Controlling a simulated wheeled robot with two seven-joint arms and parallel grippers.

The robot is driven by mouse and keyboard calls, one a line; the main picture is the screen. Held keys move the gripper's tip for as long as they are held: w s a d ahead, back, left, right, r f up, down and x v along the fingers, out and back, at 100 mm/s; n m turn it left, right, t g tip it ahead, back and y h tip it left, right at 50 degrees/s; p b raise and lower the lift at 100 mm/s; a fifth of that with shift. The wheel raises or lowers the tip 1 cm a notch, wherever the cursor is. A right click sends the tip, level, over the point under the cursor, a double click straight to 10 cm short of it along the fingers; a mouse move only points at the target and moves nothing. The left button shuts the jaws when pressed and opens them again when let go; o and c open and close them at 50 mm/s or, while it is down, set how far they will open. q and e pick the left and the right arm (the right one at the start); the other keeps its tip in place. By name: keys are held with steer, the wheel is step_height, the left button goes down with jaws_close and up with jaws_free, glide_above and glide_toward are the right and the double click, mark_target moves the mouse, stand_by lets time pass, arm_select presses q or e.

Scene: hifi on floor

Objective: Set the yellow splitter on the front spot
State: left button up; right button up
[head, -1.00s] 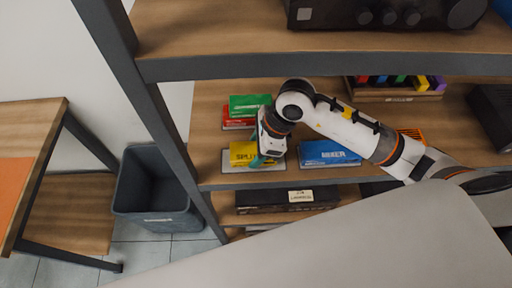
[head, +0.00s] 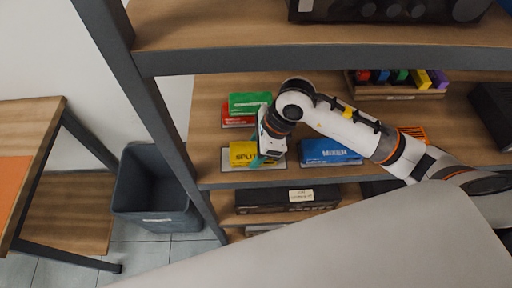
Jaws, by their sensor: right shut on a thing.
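The yellow splitter (head: 241,152) is a small yellow box with dark lettering. It sits at or just above a pale flat pad (head: 229,166) near the front edge of the middle shelf, at the left. My right gripper (head: 262,158) is shut on the splitter's right side; its fingers partly cover the lettering. Whether the splitter touches the pad cannot be told. My left gripper is out of view.
Behind the splitter, a green box (head: 250,102) rests on a red box (head: 236,121). A blue mixer box (head: 330,151) stands to the right. A tray (head: 397,94) of coloured boxes is further back. The upper shelf (head: 220,32) overhangs; a dark bin (head: 153,192) stands left on the floor.

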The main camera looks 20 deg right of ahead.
steer(key=o, duration=1.2)
steer(key=b+v, duration=0.1)
steer(key=v, duration=0.6)
steer(key=shift+d+r, duration=0.15)
steer(key=shift+r, duration=0.05)
